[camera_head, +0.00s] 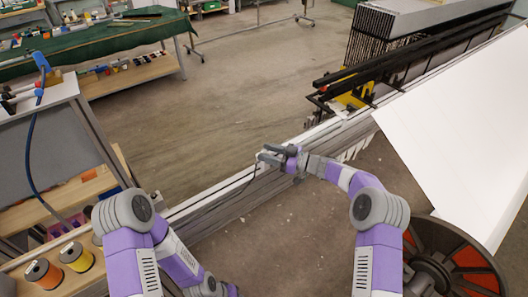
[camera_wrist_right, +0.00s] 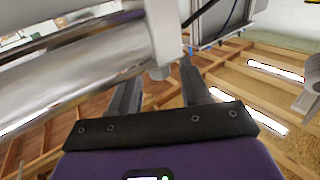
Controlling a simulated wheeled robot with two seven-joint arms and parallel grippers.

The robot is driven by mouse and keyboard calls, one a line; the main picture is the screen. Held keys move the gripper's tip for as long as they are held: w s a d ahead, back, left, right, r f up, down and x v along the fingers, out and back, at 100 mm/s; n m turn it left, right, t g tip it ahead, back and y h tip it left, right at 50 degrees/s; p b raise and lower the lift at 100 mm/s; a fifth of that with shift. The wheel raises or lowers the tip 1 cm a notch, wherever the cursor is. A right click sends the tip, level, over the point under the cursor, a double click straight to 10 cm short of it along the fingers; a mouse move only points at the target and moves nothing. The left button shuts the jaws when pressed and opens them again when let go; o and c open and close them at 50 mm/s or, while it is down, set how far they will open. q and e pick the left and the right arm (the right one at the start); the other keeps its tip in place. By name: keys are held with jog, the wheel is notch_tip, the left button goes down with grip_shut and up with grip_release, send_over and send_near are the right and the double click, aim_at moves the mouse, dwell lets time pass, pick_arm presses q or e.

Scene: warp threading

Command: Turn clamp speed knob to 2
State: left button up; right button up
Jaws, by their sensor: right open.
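My right gripper (camera_head: 264,155) is at the middle of the head view, over the long grey beam (camera_head: 235,190) of the machine. Its two fingers are apart with nothing seen between them. In the right wrist view my right gripper (camera_wrist_right: 160,82) also shows open, its fingers reaching up toward large silvery cylinders (camera_wrist_right: 85,75). No knob markings are readable. My left arm is at lower left; its gripper is outside the picture.
A big white sheet (camera_head: 465,125) and a reel with orange parts (camera_head: 470,265) stand at right. A green-covered table (camera_head: 95,42) is at far left. The floor (camera_head: 240,90) beyond the beam is clear.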

jog(key=v, duration=0.6)
dwell(0.3)
